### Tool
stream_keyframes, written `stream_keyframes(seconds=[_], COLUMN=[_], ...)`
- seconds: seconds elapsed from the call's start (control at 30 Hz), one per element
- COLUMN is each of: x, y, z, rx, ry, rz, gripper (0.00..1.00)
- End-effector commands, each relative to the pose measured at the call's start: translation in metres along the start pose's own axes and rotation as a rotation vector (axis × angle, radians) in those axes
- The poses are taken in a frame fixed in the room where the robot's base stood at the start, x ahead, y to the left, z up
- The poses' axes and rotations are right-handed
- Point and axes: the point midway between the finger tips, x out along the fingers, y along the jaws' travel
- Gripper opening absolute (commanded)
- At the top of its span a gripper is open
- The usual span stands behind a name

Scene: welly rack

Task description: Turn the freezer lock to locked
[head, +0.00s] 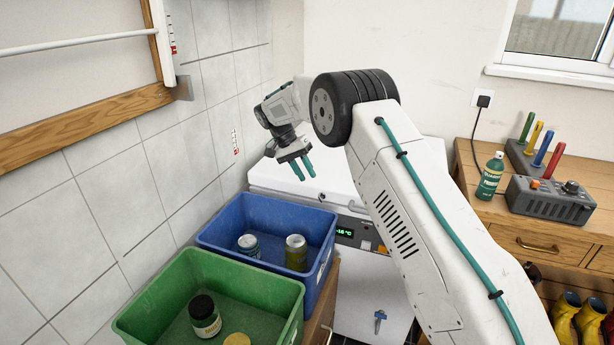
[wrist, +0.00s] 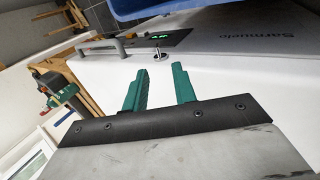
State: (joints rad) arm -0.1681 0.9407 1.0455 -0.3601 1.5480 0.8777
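The freezer (head: 345,185) is a white chest behind the crates in the head view, partly covered by my arm. Its front panel has a lit green display (head: 344,232), which also shows in the wrist view (wrist: 159,37). A small metal stub (wrist: 160,54) sticks out near the display in the wrist view; it may be the lock, but its setting cannot be read. A blue-grey fitting (head: 380,318) is low on the freezer front. My gripper (head: 305,175) is above the freezer lid, its teal fingers apart and empty. In the wrist view the gripper (wrist: 158,69) has the stub beyond its fingertips, not touching.
A blue crate (head: 213,238) with cans and a green crate (head: 140,318) with jars stand in front of the freezer at left. A tiled wall borders the left. A wooden cabinet (head: 540,246) at right carries a green bottle (head: 490,178) and a grey control box (head: 545,203).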

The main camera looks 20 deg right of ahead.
Motion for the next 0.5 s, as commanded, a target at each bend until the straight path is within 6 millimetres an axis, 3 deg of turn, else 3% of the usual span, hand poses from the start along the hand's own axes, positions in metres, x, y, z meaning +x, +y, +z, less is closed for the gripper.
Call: stream_keyframes(seconds=[0.07,0.17,0.23,0.37,0.5], x=[0.0,0.001,-0.003,-0.014,-0.011], y=[0.0,0.002,0.015,0.067,0.123], z=[0.0,-0.002,-0.011,-0.029,-0.03], rx=[0.0,0.004,0.024,0.092,0.287], ry=[0.0,-0.002,-0.002,-0.027,-0.114], rz=[0.0,0.0,-0.01,-0.049,-0.19], gripper=[0.27,0.05,0.0,0.0,0.0])
